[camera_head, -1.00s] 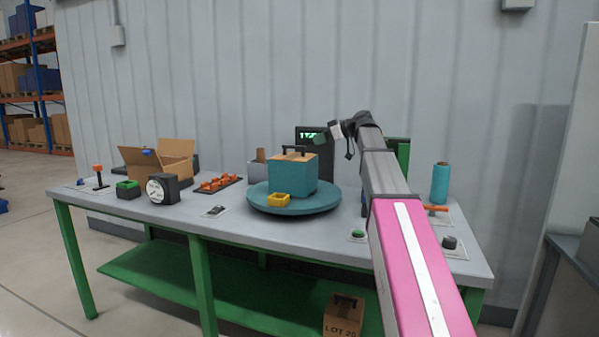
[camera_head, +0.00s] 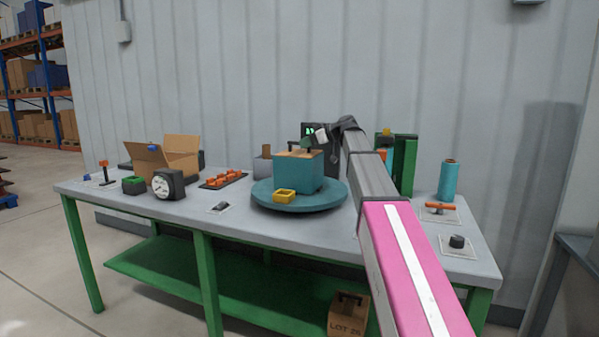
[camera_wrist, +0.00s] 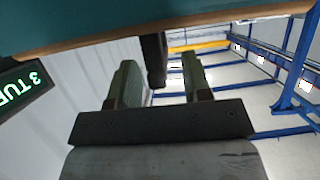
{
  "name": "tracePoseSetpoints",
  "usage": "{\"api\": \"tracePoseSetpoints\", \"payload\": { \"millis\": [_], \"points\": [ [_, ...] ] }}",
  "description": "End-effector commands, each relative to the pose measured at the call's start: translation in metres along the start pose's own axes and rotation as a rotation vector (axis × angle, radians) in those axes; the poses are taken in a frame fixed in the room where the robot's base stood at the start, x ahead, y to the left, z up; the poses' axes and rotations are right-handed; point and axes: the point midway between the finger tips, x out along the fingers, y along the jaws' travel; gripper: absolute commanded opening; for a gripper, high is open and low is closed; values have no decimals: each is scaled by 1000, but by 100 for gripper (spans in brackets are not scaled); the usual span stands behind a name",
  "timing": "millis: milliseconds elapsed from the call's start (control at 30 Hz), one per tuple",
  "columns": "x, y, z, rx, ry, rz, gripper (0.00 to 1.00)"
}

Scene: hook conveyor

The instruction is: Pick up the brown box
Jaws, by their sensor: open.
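A teal box (camera_head: 301,171) with a light brown top and black handle stands on a round teal turntable (camera_head: 330,198). My gripper (camera_head: 309,144) is at its top by the handle. In the wrist view my gripper (camera_wrist: 159,60) is open, with the black handle (camera_wrist: 153,60) showing between its two fingers; contact cannot be told. The teal box (camera_wrist: 130,15) with its brown edge fills the top of that view. An open brown cardboard box (camera_head: 150,168) sits on the table at left. Another brown box (camera_head: 347,317) with a dark handle and "LOT" lettering stands low under the table.
A yellow bin (camera_head: 285,196) sits on the turntable's front. The grey table (camera_head: 250,226) also holds a gauge (camera_head: 168,184), an orange-parts rack (camera_head: 222,179), a teal roll (camera_head: 448,180) and a knob (camera_head: 457,241). A dark display (camera_head: 318,130) and green post (camera_head: 405,165) stand behind.

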Motion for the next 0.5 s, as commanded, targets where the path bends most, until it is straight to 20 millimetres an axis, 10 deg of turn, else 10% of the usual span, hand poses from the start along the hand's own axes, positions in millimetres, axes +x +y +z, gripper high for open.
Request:
{"api": "tracePoseSetpoints", "payload": {
  "millis": [367, 500],
  "points": [
    [19, 0, 0, 0, 0, 0, 45],
    [19, 0, 0, 0, 1, 0, 0]
  ]
}}
